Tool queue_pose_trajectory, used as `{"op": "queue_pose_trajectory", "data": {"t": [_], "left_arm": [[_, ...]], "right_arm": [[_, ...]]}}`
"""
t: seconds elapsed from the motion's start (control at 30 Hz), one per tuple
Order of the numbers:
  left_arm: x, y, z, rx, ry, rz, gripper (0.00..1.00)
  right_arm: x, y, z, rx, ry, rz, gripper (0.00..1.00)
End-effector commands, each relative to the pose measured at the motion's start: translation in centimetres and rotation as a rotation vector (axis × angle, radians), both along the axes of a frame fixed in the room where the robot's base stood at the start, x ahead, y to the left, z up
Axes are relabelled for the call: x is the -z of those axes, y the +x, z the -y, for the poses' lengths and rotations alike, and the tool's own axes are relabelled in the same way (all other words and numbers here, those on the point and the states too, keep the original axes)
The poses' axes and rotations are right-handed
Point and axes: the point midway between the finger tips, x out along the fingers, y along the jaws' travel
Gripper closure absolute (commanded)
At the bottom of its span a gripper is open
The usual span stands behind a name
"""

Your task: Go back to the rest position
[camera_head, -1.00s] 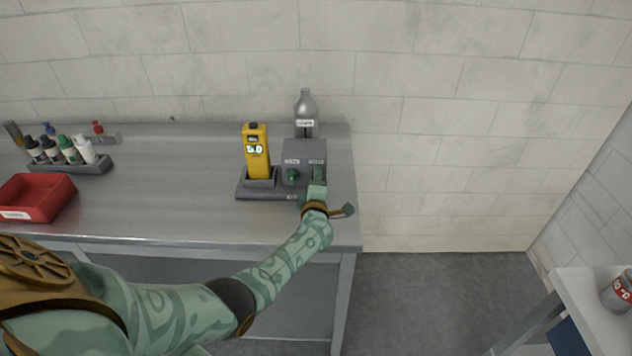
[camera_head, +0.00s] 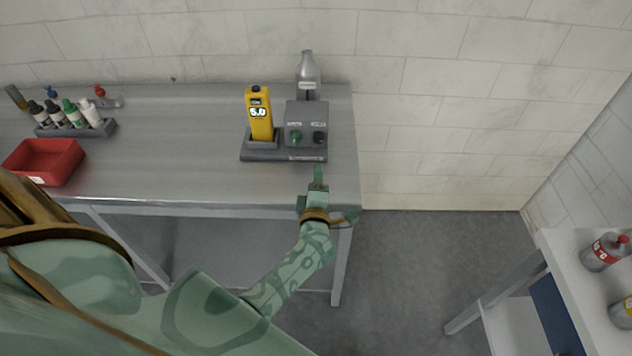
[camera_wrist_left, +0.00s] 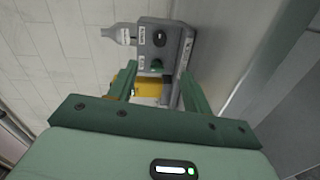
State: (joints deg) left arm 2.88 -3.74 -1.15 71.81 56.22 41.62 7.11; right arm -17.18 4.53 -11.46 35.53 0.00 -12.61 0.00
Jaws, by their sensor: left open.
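My left gripper (camera_head: 317,180) is open and empty over the front edge of the steel table (camera_head: 200,185), apart from and in front of the ozone washer. The washer is a grey box (camera_head: 306,124) with a green knob and a dark knob, a grey bottle (camera_head: 307,72) behind it, and a yellow handheld meter (camera_head: 260,114) upright in a holder on the same base. The meter's display seems to read 5.0. In the left wrist view the gripper's two fingers (camera_wrist_left: 158,92) stand apart, with the washer box (camera_wrist_left: 165,48) beyond them. My right gripper is not in view.
A rack of small bottles (camera_head: 75,128) and a red bin (camera_head: 43,162) sit on the table's left side. A white side table (camera_head: 575,268) with bottles stands at the lower right. The floor (camera_head: 420,270) between the tables is clear.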

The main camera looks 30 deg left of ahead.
Motion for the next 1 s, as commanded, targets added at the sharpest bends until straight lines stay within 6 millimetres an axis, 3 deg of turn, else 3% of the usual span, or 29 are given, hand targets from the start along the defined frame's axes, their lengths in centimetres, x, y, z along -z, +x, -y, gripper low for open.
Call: {"op": "queue_pose_trajectory", "data": {"t": [0.2, 0.77, 0.87, 1.0], "left_arm": [[0.0, -1.3, 0.8, -0.001, -0.001, 0.001, 0.5], [-0.4, -1.1, 1.2, 0.034, 0.027, -0.006, 0.5], [-1.9, -0.9, 3.0, 0.172, 0.151, -0.035, 0.5], [-4.2, -2.2, 8.3, 0.527, 0.535, -0.161, 0.5]], "right_arm": [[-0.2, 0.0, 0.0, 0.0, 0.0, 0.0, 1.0], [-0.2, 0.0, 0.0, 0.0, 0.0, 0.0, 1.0], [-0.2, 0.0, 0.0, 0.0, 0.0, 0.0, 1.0], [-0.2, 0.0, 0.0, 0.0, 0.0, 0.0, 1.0]]}}
